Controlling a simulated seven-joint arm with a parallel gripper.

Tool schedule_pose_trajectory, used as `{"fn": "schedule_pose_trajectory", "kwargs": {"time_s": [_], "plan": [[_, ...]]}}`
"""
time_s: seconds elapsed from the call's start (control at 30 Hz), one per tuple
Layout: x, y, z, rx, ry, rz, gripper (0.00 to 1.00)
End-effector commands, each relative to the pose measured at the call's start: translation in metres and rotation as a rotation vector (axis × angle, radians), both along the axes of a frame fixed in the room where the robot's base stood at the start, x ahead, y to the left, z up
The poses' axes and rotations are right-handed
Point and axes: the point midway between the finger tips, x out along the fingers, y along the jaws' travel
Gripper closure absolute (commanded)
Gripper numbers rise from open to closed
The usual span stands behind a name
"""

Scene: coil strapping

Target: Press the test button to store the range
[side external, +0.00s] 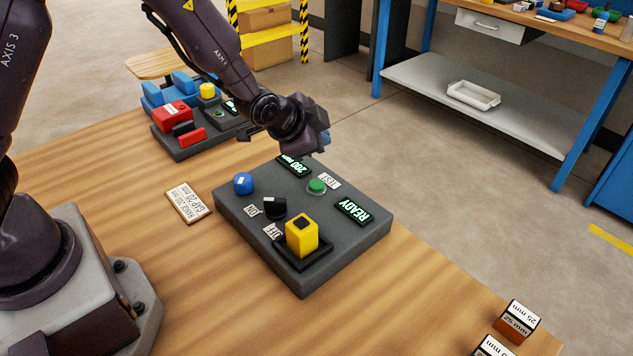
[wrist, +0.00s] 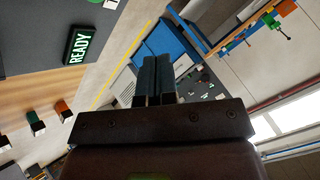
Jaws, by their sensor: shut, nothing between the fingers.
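The dark grey control panel (side external: 340,250) lies on the wooden table. Its green test button (side external: 317,186) stands up beside a white TEST label (side external: 330,180). A lit display (side external: 293,165) reads 200 mm, and another display (side external: 353,210) reads READY; it also shows in the wrist view (wrist: 78,47). My gripper (side external: 321,138) is above and beyond the button, near the panel's far edge, apart from it. In the wrist view its two dark fingers (wrist: 153,80) are together with nothing held. The button is not visible in the wrist view.
The panel also carries a blue knob (side external: 243,183), a black switch (side external: 274,207) between ON and OFF labels, and a yellow block (side external: 302,235). A range placard (side external: 188,201) lies left of it. Another device (side external: 180,120) stands behind. Gauge blocks (side external: 517,322) sit at the front right.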

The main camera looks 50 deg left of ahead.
Motion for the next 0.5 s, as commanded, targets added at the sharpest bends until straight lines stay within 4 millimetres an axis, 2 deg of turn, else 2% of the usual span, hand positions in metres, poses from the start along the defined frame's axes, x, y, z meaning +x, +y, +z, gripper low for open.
{"fn": "schedule_pose_trajectory", "kwargs": {"time_s": [0.3, 0.5], "plan": [[-0.001, 0.001, -0.047, -0.001, 0.003, 0.001, 1.0], [0.0, 0.0, -0.065, 0.0, 0.003, -0.001, 1.0]]}}
